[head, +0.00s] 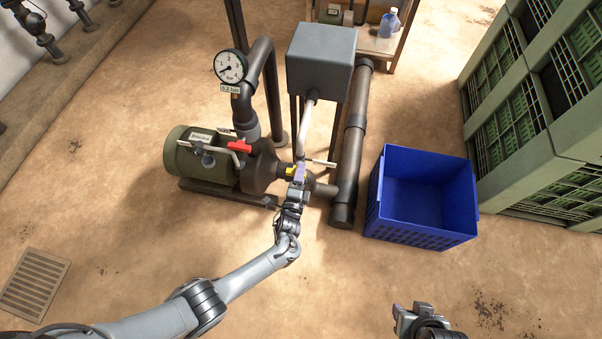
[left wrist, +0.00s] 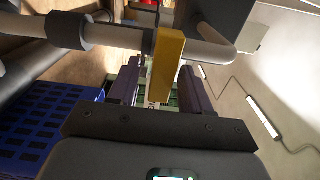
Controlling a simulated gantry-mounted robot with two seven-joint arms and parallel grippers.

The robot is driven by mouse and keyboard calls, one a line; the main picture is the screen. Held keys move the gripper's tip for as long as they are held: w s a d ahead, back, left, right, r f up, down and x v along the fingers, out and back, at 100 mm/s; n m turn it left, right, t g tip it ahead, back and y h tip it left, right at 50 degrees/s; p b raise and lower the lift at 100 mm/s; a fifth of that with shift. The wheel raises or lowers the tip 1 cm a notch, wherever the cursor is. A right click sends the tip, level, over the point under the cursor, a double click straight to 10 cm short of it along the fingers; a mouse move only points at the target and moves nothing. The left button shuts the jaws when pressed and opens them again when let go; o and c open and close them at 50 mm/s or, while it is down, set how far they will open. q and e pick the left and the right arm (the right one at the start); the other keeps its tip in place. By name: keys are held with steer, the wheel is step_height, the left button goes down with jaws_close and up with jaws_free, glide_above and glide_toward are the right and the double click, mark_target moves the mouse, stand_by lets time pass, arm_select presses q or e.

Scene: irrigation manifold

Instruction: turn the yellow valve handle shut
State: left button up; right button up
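The yellow valve handle (head: 289,170) sits on the pipe to the right of the pump in the head view, mostly behind my left gripper. In the left wrist view the yellow handle (left wrist: 165,65) is a flat bar standing out from the grey pipe, between the two purple fingers. My left gripper (head: 299,172) is open around it. The left gripper's fingers also show in the left wrist view (left wrist: 158,88). My right gripper (head: 398,309) is at the bottom, away from the valve; its opening is unclear.
A red handle (head: 238,147) is on the green pump (head: 205,165), left of the yellow one. A pressure gauge (head: 230,67) stands behind. A grey box (head: 322,47) is above the pipes. A blue crate (head: 420,239) stands right of the pipework. Open floor lies in front.

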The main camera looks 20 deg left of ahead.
arm_select(q)
steer(key=s+d+p, duration=0.1)
steer(key=s+p, duration=0.3)
steer(key=s, duration=0.6)
steer(key=shift+s+d, duration=0.15)
steer(key=shift+s, duration=0.25)
